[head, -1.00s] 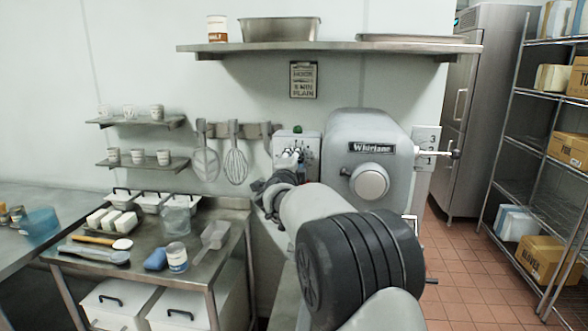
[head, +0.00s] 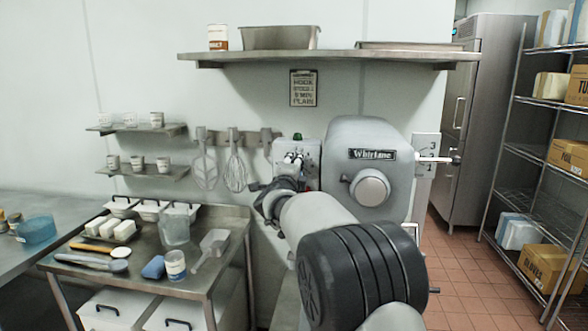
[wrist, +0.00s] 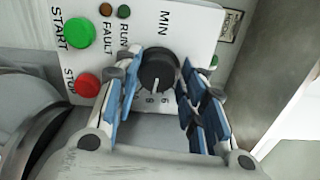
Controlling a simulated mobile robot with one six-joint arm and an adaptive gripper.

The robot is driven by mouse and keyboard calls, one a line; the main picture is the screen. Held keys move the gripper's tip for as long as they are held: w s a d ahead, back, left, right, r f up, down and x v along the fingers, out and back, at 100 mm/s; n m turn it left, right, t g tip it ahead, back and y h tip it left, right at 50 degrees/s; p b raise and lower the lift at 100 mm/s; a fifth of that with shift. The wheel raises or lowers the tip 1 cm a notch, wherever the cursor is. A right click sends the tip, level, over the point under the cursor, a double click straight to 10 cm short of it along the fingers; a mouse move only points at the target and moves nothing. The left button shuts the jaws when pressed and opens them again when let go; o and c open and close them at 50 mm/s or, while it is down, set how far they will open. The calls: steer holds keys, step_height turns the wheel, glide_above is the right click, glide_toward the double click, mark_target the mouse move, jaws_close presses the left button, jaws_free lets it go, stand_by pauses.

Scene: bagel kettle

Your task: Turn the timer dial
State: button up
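The timer dial (wrist: 159,70) is a round black knob on a pale control panel (wrist: 195,30), beside the letters MIN. A light mark on it points toward the bottom of the wrist view, near small numerals. My gripper (wrist: 160,82) is at the panel with its blue-padded fingers apart, one on each side of the dial. The fingertips are close to the knob's sides; I cannot tell if they touch. In the head view my gripper (head: 291,163) covers the dial and part of the panel (head: 312,152) on the Whirlane mixer (head: 368,145).
The panel also carries a green START button (wrist: 79,33), a red STOP button (wrist: 88,85) and RUN and FAULT lamps close to my left finger. A sign (head: 303,88) hangs above. A steel cart (head: 225,222) with tubs and tools stands to the left.

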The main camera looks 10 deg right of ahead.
steer(key=o, duration=0.4)
steer(key=shift+w, duration=0.15)
steer(key=v, duration=1.2)
